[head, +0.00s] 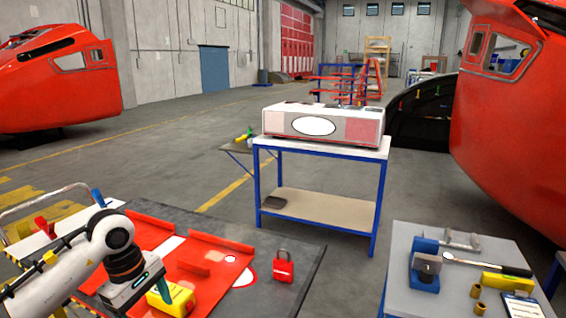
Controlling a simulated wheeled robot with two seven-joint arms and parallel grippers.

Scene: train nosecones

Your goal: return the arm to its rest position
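My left arm (60,268) comes in from the lower left, white with a dark wrist. Its gripper (150,296) points down over the near left work surface, beside a yellow and red block (180,298). A green finger-like part shows against the block. The lower fingers are hidden or cut off by the frame edge, so I cannot tell whether they are open or touch the block. My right arm and gripper are not in view.
A dark table (300,250) bears red panels (215,250) and a red padlock (283,267). A grey bench (400,260) at right holds a blue vise (425,270) and tools. A blue-framed table (372,215) stands behind. Red nosecones (65,90) flank the open floor.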

